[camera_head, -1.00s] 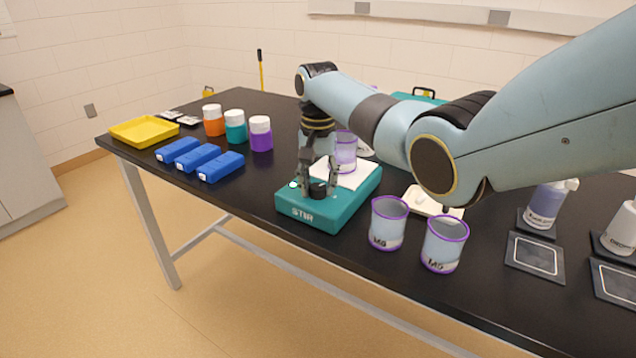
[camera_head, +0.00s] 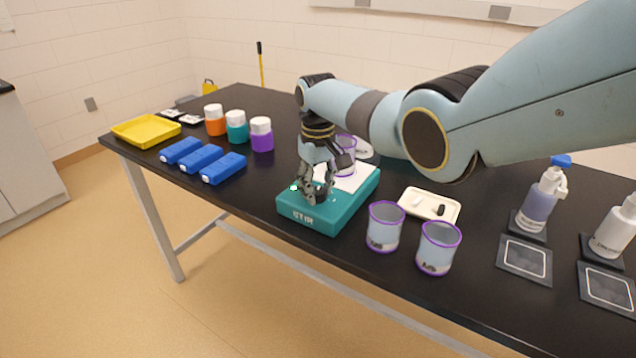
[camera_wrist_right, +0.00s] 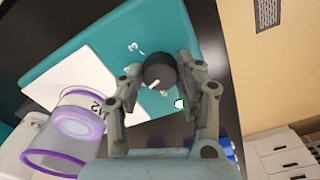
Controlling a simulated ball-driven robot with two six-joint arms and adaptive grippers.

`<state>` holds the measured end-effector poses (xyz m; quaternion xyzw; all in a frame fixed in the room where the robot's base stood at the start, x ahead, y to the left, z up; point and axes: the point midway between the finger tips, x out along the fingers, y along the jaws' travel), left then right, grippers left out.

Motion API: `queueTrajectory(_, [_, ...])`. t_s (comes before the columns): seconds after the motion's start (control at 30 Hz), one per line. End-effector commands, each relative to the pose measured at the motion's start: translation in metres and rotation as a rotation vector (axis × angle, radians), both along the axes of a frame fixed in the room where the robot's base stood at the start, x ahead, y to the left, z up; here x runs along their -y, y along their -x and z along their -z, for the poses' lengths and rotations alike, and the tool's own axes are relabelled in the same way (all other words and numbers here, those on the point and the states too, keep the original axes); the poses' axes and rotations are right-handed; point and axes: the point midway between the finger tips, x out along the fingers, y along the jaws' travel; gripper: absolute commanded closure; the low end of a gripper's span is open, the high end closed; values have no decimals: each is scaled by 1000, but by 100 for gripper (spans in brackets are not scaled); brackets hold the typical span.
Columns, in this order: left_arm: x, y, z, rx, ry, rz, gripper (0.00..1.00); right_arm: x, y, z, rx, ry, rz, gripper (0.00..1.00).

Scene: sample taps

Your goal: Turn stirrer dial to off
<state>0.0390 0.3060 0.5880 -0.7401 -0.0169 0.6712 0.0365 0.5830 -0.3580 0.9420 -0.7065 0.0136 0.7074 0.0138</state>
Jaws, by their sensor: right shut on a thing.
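The teal stirrer (camera_head: 345,208) stands near the front edge of the black table, with a white plate on top. Its dark round dial (camera_wrist_right: 160,70) has a white pointer line, which points towards the lower left in the right wrist view. Pale markings and a small lit green lamp (camera_wrist_right: 180,103) are near the dial. My right gripper (camera_head: 317,190) reaches down over the stirrer's front. Its fingers sit on both sides of the dial and are shut on it. The fingers partly hide the dial in the head view. My left gripper is out of view.
A purple-rimmed beaker (camera_wrist_right: 70,130) stands on the stirrer's plate, close to my right gripper. Two more beakers (camera_head: 385,228) (camera_head: 438,248) stand right of the stirrer, before a cream tray (camera_head: 407,208). Blue boxes (camera_head: 202,159) and capped jars (camera_head: 262,138) are to the left.

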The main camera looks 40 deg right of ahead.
Motion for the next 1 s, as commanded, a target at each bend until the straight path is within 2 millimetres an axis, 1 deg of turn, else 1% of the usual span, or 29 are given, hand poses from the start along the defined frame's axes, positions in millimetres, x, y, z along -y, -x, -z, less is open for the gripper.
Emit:
queueTrajectory(0.2, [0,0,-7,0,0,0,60,0,-1,-2,3,0,-205,97])
queueTrajectory(0.6, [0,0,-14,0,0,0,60,0,-2,-2,4,0,-566,97])
queueTrajectory(0.8, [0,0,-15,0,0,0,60,0,-2,-2,4,0,-701,97])
queueTrajectory(1.0, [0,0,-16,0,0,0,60,-1,-2,-1,4,0,-788,97])
